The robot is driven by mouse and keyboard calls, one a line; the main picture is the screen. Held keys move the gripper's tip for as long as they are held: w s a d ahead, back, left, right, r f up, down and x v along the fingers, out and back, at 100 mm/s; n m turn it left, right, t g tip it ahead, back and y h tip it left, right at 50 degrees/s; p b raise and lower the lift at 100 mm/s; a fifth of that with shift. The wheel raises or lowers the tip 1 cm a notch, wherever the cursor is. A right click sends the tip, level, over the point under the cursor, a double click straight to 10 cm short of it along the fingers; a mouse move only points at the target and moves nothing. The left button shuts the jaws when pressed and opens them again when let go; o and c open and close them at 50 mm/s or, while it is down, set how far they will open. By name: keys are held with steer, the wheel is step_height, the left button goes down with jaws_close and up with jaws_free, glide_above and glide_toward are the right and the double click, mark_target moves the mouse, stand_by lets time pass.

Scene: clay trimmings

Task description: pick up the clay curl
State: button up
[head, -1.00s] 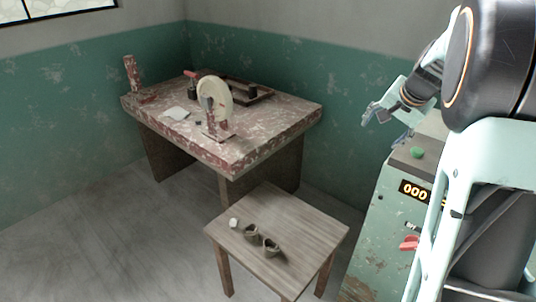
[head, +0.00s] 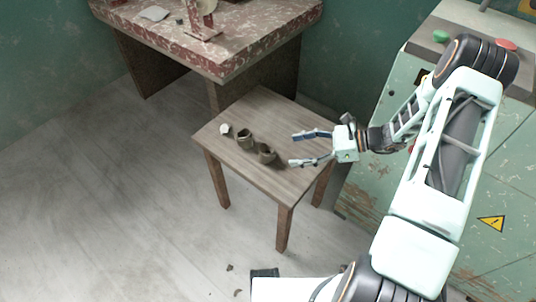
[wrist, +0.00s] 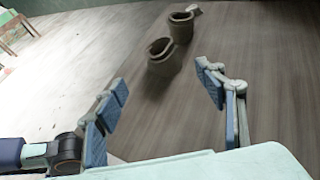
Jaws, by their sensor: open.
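Two hollow, grey-brown curled pieces stand on the small wooden table (head: 290,180). The nearer clay curl (head: 267,154) also shows in the wrist view (wrist: 163,62), and the farther curled piece (head: 245,140) is just beyond it (wrist: 181,28). I cannot tell which of the two the task means. My gripper (head: 296,149) is open and empty over the right part of the table, to the right of both pieces. In the wrist view the nearer piece lies ahead, beyond the gap between my fingertips (wrist: 161,76), and does not touch them.
A small whitish lump (head: 225,129) lies at the table's left side. A worn red workbench (head: 240,58) stands behind the table, and a green machine cabinet (head: 370,150) is to the right. The table's front part is clear.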

mark_target(267, 151)
steer(key=b+x, duration=0.1)
steer(key=x, duration=0.4)
steer(key=shift+a, duration=0.25)
steer(key=b+x, duration=0.1)
steer(key=x, duration=0.4)
steer(key=shift+w+a+r, duration=0.1)
steer(key=shift+w+a, duration=0.1)
steer(key=shift+w, duration=0.05)
steer(key=c, duration=1.3)
steer(key=shift+r, duration=0.15)
